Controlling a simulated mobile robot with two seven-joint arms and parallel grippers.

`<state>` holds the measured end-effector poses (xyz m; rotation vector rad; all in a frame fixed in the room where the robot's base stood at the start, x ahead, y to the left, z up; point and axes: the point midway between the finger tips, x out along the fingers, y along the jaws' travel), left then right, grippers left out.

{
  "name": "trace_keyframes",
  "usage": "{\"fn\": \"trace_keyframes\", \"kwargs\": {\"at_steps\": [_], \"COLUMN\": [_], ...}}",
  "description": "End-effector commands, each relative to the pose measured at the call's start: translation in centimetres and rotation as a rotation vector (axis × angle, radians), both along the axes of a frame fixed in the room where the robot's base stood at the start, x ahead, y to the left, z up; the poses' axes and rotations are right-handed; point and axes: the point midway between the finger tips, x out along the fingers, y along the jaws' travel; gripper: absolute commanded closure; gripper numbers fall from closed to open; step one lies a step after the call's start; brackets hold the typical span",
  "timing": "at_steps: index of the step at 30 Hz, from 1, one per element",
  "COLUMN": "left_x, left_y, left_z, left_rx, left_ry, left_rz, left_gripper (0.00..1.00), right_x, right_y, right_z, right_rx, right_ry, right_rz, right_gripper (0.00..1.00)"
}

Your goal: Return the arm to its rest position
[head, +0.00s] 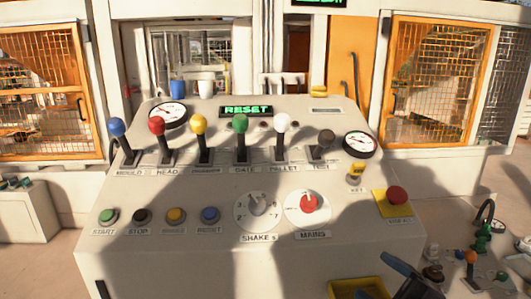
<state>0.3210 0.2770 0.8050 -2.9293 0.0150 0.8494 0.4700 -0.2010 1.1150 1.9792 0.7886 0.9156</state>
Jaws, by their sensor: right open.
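My right gripper (385,272) shows only in part at the bottom right edge of the head view, dark and open, with nothing seen between its fingers. It is below and in front of the sloped white control console (130,235), apart from the levers and buttons. The rest of my right arm is mostly out of the picture. My left gripper is not in view.
The console carries several coloured levers (240,123), round buttons, two dials (258,205) and a red emergency button (397,195). Its green display (246,110) reads RESET. A yellow tray (340,287) is by my right gripper; small controls stand at the lower right.

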Motion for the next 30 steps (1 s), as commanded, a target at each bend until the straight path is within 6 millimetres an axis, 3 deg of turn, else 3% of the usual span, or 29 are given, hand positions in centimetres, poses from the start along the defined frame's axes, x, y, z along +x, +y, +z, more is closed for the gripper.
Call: {"fn": "trace_keyframes", "kwargs": {"at_steps": [5,8,12,16,18,22,30], "left_x": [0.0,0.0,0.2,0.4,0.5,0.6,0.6], "left_y": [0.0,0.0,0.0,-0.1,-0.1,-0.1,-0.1], "left_z": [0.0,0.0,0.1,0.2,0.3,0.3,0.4], "left_rx": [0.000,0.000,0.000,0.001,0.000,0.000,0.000], "left_ry": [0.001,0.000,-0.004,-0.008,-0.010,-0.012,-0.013], "left_rz": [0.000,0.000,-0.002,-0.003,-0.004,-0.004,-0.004], "left_gripper": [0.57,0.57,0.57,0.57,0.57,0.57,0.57], "right_x": [-0.4,-1.9,-5.6,-9.6,-11.5,-13.8,-14.6], "right_y": [-3.8,-5.9,-7.6,-8.0,-7.9,-7.6,-7.5], "right_z": [-7.7,-13.1,-20.5,-25.9,-27.9,-30.2,-30.9], "right_rx": [0.257,0.365,0.472,0.535,0.558,0.581,0.587], "right_ry": [0.308,0.506,0.785,1.006,1.098,1.206,1.243], "right_rz": [-0.326,-0.504,-0.711,-0.844,-0.888,-0.935,-0.950], "right_gripper": [0.22,0.22,0.22,0.22,0.22,0.22,0.22]}}
